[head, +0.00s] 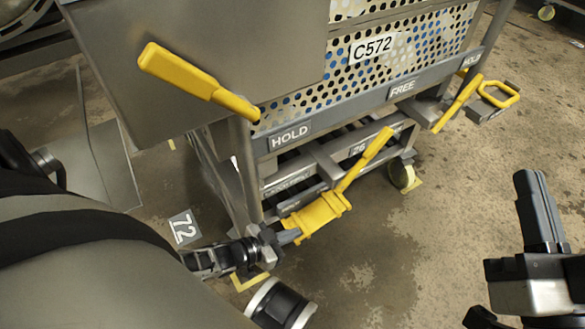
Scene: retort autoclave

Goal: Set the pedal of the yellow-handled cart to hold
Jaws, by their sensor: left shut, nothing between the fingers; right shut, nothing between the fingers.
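The cart (345,105) has a perforated side with a C572 plate and a yellow handle (190,78) at its upper left. Its grey rail carries a HOLD label (290,136) at left, a FREE label (402,88) nearer the middle and another HOLD at the right end. Low on the cart is a yellow pedal (318,213); a yellow bar (364,161) rises from it, its tip below FREE. My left gripper (291,237) is shut at the pedal's lower left end; I cannot tell whether they touch. My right gripper (531,178) is shut and empty, off to the right.
Another yellow lever (457,103) and a yellow loop (499,93) stick out at the cart's right end. A caster (401,174) stands below the frame. A 72 floor mark (185,227) lies at left. The floor between my grippers is clear.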

